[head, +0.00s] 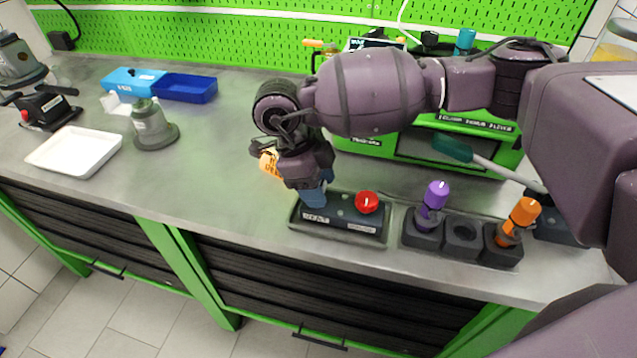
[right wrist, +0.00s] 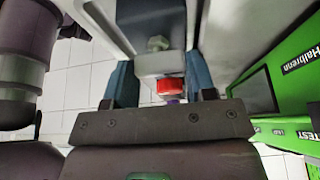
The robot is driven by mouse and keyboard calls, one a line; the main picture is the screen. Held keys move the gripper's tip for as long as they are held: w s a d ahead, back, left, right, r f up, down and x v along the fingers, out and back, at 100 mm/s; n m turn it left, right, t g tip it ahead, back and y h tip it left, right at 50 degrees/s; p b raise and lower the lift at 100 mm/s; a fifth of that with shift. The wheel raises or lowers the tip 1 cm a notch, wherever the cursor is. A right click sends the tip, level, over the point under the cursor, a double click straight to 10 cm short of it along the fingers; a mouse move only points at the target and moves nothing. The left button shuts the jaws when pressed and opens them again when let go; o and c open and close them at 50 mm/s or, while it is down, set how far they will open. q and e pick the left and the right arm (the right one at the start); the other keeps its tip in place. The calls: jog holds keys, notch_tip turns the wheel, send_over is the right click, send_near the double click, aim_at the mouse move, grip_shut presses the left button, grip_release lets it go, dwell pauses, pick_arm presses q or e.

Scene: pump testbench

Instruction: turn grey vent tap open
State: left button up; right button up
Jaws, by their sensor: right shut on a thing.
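The dark vent block (head: 342,218), with a VENT label, sits in a shallow grey tray near the bench's front edge. My right gripper (head: 314,197) points down at the left end of this block, left of the red knob (head: 367,202). In the right wrist view its two blue-grey fingers (right wrist: 160,82) stand either side of a light grey piece (right wrist: 160,65), which seems to be the grey vent tap. The gripper is shut on it. In the head view the fingers hide the tap, so its turn angle cannot be told. The red knob also shows in the wrist view (right wrist: 170,86). My left gripper is out of view.
Right of the block, dark holders carry a purple-handled tool (head: 435,196) and an orange-handled tool (head: 523,212). A green-framed device (head: 360,143) stands behind my right arm. A white tray (head: 75,152) and a grey-green pump-like part (head: 153,125) stand left. The bench's left-middle is clear.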

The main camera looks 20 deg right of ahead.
dwell(0.6)
jog(key=o, duration=0.9)
jog(key=shift+o, duration=0.2)
jog(key=v, duration=1.1)
jog(key=shift+s, duration=0.1)
jog(key=shift+x, duration=5.5)
